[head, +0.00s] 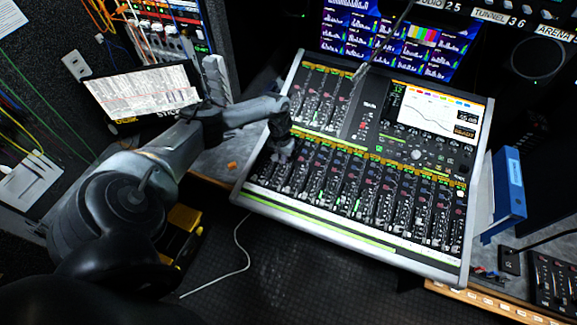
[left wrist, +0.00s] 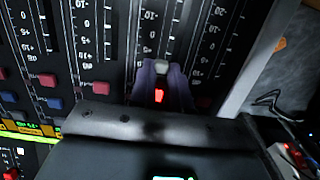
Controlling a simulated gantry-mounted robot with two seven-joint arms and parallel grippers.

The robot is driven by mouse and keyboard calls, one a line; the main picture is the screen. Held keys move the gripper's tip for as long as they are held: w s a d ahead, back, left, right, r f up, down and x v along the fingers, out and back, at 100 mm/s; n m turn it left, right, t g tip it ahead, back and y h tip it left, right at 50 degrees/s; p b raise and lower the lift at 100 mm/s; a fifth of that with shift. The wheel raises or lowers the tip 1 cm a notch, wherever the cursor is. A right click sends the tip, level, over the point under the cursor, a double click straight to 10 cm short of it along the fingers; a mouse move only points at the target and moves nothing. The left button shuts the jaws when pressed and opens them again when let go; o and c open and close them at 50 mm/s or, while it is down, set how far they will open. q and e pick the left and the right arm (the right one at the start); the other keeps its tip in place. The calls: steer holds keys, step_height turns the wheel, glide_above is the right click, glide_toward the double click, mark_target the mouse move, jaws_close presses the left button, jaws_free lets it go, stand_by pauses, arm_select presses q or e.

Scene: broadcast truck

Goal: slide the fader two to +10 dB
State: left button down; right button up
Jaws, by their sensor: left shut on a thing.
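The mixing console (head: 409,262) lies across the middle of the head view, with a row of faders along its lower part. My left gripper (head: 281,152) is over the left end of that row. In the left wrist view my gripper (left wrist: 162,82) has its two purple-grey fingers shut around a pale fader cap (left wrist: 163,64), which they partly hide. This appears to be fader two, second from the console's side edge. The dB marks appear upside down. My right gripper is not in view.
A blue binder (head: 509,188) stands right of the console. Red and blue buttons (left wrist: 101,88) line the strips near the gripper. Monitors are behind the console.

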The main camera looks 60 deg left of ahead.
arm_select(q)
steer(key=shift+w+a, duration=0.1)
steer(key=c, duration=1.5)
jaws_free()
steer(key=shift+c, duration=0.2)
steer(key=shift+o, duration=0.9)
steer(key=shift+w, duration=0.1)
steer(key=shift+r, duration=0.15)
steer(key=shift+r, duration=0.3)
step_height(320, 180, up, 10)
steer(key=p, duration=0.2)
